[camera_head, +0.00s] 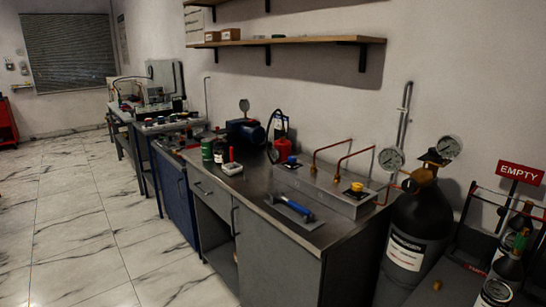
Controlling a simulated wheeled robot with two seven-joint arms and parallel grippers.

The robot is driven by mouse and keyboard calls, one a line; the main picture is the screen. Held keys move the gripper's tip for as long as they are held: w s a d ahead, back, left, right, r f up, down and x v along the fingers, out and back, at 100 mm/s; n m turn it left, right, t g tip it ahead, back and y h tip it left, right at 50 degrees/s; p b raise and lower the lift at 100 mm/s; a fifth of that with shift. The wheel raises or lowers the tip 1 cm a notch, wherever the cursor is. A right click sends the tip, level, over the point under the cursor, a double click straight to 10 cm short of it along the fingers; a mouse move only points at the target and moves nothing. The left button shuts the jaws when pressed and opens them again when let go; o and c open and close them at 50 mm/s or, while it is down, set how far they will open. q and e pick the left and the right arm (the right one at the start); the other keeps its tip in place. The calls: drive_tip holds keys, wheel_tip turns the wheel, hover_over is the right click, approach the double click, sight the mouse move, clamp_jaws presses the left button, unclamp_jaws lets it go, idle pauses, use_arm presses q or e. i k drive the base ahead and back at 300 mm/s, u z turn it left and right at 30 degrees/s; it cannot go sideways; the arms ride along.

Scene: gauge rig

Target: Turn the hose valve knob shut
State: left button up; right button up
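A blue knob (292,160) and a yellow-topped knob (356,188) sit on a low grey metal block (318,190) on the bench. Copper pipes (335,140) rise from behind the block. A dark looped hose (270,128) stands further back on the bench. A small black round part (408,185) shows at the neck of the dark gas cylinder (420,225) at the right. I cannot tell which of these is the hose valve knob, nor how far any knob is turned. Neither of my grippers is in view.
A blue-handled tool (290,207) lies on the grey bench (255,190). Two gauges (391,160) (449,147) stand by the cylinder. An EMPTY sign (520,173) and a rack with smaller bottles are at far right. The marble floor (75,215) at left is clear.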

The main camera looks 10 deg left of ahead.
sight(292, 159)
drive_tip(key=u, duration=1.65)
drive_tip(key=i, duration=2.55)
drive_tip(key=z, duration=3.5)
